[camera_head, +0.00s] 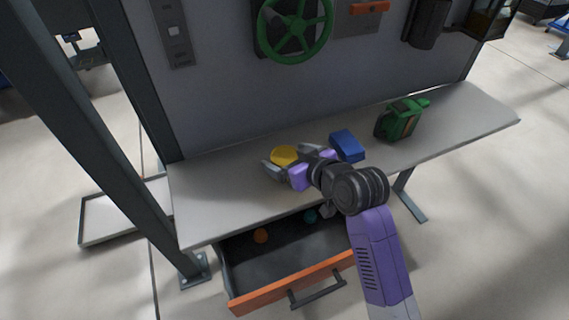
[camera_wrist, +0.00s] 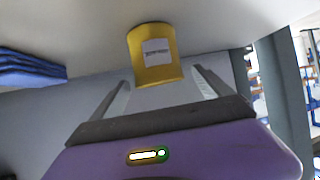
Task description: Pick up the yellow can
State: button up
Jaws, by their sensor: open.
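The yellow can (camera_head: 285,155) stands on the grey bench top, left of the middle in the head view. In the wrist view the yellow can (camera_wrist: 153,55) shows a pale label and lies ahead, between the lines of the two fingers. My gripper (camera_head: 279,168) is at the can with its fingers apart. The fingers also show in the wrist view (camera_wrist: 160,92), open, with the can at their tips. I cannot tell whether either finger touches the can. Part of the can's side is hidden by my gripper in the head view.
A blue box (camera_head: 348,146) stands just right of my gripper, and a green item (camera_head: 402,119) is farther right on the bench (camera_head: 220,200). A green valve wheel (camera_head: 296,28) is on the back panel.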

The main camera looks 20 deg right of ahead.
jog(key=shift+r, duration=0.1)
jog(key=c, duration=1.9)
